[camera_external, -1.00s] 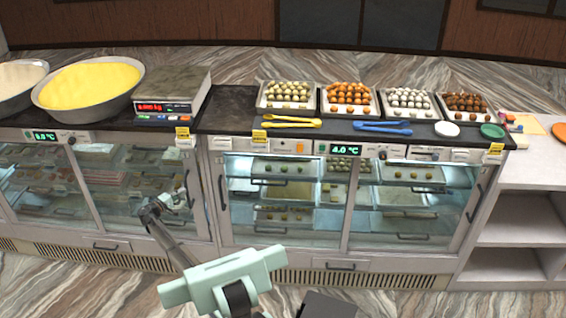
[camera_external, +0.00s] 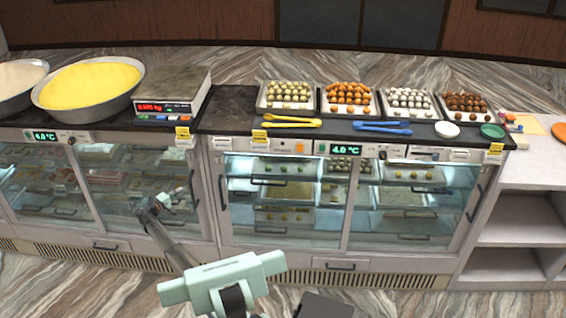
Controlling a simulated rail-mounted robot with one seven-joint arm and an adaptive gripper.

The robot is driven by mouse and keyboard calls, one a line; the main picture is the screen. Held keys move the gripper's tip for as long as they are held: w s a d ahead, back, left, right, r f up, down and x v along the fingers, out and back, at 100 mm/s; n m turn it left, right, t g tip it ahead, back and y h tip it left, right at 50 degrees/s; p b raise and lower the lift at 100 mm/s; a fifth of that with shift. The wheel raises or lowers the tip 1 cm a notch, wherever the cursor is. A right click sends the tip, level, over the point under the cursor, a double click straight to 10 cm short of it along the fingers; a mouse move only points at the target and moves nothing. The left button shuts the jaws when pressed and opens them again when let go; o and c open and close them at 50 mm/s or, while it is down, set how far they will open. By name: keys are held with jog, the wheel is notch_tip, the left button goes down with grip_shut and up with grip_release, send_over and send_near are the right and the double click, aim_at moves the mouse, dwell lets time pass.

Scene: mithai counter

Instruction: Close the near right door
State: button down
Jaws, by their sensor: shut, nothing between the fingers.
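My gripper (camera_external: 160,206) is small and shut, with nothing in it. It is in front of the right-hand glass door (camera_external: 135,195) of the left display case, close to the glass; whether it touches is hard to tell. That door has a dark upright handle (camera_external: 193,188) at its right edge and looks flush with the frame. The right display case has a left glass door (camera_external: 285,225) and a right glass door (camera_external: 410,225), which also look flush with the frame. Handles stand at their outer edges. Trays of sweets show behind the glass.
The dark countertop (camera_external: 228,112) holds metal bowls, a scale (camera_external: 172,92), trays of sweets, yellow tongs (camera_external: 291,123) and blue tongs (camera_external: 383,128). White open shelves (camera_external: 520,205) stand at the right. The marble floor in front of the cases is clear apart from my body.

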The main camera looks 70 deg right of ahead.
jog(key=w+b+v, duration=0.1)
jog(key=v, duration=1)
jog(key=s+a+f+n+t+y, duration=0.1)
jog(key=s+a+f+y, duration=0.3)
jog(key=s+a+f, duration=0.55)
jog(key=s+a+f+y+p, duration=0.1)
jog(key=s+a+f+y, duration=0.4)
jog(key=f, duration=0.8)
jog(key=s+a+f+n+t+y, duration=0.15)
jog(key=s+a+f, duration=0.35)
jog(key=a+f, duration=0.5)
jog(key=s+a+f+g+y+p, duration=0.1)
jog(key=s+a+f+y, duration=0.25)
jog(key=s+a, duration=0.4)
jog(key=s+a+f+g+y+p, duration=0.1)
jog(key=s+a+f+y, duration=0.1)
jog(key=s+a+f, duration=0.5)
jog(key=s+a+g, duration=0.1)
jog(key=s+a, duration=0.2)
jog(key=s, duration=0.4)
jog(key=s+a+r+y+p, duration=0.1)
jog(key=s+a, duration=0.2)
jog(key=s, duration=0.4)
jog(key=s+a+g+p, duration=0.1)
jog(key=s+a, duration=0.2)
jog(key=s, duration=0.4)
jog(key=shift+r+g, duration=0.35)
jog(key=shift+n, duration=0.25)
